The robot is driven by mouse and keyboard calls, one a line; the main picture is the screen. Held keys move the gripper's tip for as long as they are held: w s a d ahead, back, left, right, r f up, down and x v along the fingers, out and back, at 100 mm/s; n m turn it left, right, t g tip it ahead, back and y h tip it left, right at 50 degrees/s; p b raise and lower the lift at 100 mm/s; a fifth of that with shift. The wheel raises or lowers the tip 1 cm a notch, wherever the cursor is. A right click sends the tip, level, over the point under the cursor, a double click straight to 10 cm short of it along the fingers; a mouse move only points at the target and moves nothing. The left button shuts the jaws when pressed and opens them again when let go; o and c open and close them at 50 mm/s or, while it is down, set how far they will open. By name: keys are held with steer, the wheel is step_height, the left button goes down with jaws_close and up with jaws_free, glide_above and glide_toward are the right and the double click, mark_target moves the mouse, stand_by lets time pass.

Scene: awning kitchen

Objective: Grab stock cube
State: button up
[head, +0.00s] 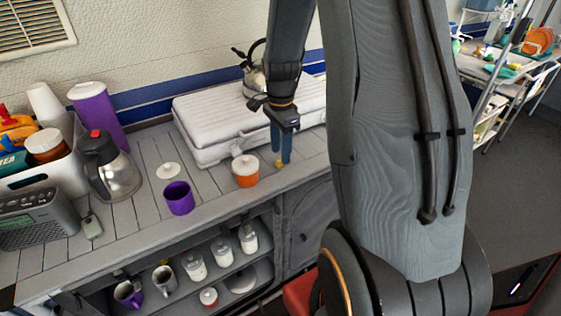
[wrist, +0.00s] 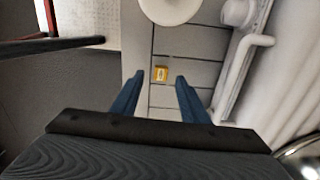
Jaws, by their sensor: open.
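The stock cube (wrist: 161,74) is a small yellow block with a pale mark on its top. It lies on the grey plank counter (wrist: 190,72). In the head view the stock cube (head: 280,163) is a small yellow spot near the counter's front edge, beside my fingertips. My gripper (head: 281,160) points down at the counter there. In the wrist view my gripper (wrist: 157,78) shows two blue fingers spread apart with nothing between them. The cube appears just beyond the fingertips, between their lines. The exact height of the fingertips above the counter is hard to tell.
An orange jar with a white lid (head: 245,172) stands just left of my gripper. A white case (head: 200,117) lies behind, with a kettle (head: 254,80) on it. A purple cup (head: 179,198) and a steel jug (head: 110,165) stand further left. The counter's front edge is close.

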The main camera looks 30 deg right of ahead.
mark_target(280, 163)
steer(key=shift+f, duration=1.45)
jaws_close()
